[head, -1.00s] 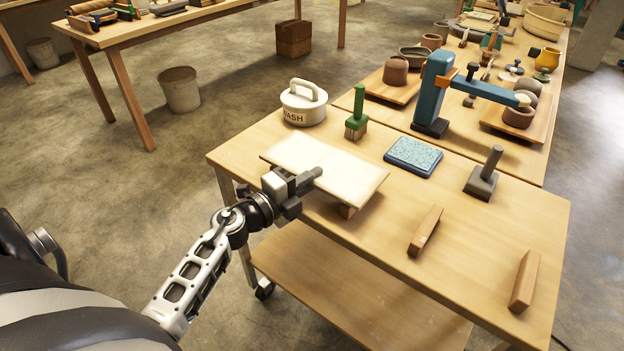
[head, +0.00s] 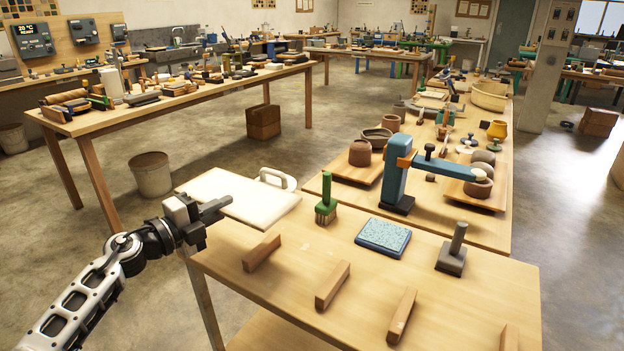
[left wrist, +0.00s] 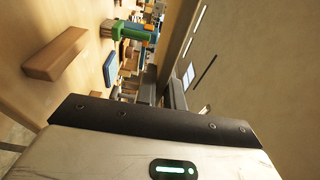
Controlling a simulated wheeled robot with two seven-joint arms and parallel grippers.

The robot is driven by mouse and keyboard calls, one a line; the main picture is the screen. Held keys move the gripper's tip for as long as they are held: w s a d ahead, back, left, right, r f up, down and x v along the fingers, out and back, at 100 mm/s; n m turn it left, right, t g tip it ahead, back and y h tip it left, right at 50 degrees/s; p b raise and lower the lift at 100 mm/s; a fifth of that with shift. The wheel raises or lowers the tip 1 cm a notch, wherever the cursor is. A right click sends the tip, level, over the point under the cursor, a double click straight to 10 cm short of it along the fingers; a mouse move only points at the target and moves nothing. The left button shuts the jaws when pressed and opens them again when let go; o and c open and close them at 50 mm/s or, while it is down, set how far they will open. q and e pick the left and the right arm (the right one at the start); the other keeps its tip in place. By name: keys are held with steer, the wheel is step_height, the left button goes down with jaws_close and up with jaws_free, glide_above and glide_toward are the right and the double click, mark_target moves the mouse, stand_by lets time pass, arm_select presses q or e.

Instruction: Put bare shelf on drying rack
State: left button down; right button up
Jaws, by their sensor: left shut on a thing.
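The bare shelf is a flat cream board (head: 243,196), empty on top, in the head view. My left gripper (head: 212,212) is shut on its near left edge and holds it up over the back left corner of the work table. The board is roughly level and covers most of the lidded white pot behind it, whose handle (head: 278,178) shows. In the left wrist view, a pale body with a green light fills the bottom; I cannot make out the board there. I cannot pick out a drying rack for certain. My right gripper is not in view.
Several wooden bars, one at the front left (head: 262,252), lie on the table. A green brush (head: 326,205), a blue sponge tray (head: 383,236) and a grey tamper (head: 452,252) stand behind them. A blue press (head: 396,180) stands farther back. Open floor lies left.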

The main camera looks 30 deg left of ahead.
arm_select(q)
steer(key=s+d+n+y, duration=0.1)
steer(key=s+d, duration=0.2)
steer(key=d, duration=0.5)
steer(key=s+d+f+n+y, duration=0.1)
steer(key=s+d+y, duration=0.1)
steer(key=d, duration=0.6)
steer(key=s+d+f+n+y, duration=0.1)
steer(key=s+d, duration=0.3)
steer(key=d, duration=0.4)
steer(key=shift+s+d+t+y, duration=0.25)
steer(key=shift+t+y, duration=0.05)
steer(key=shift+y, duration=0.2)
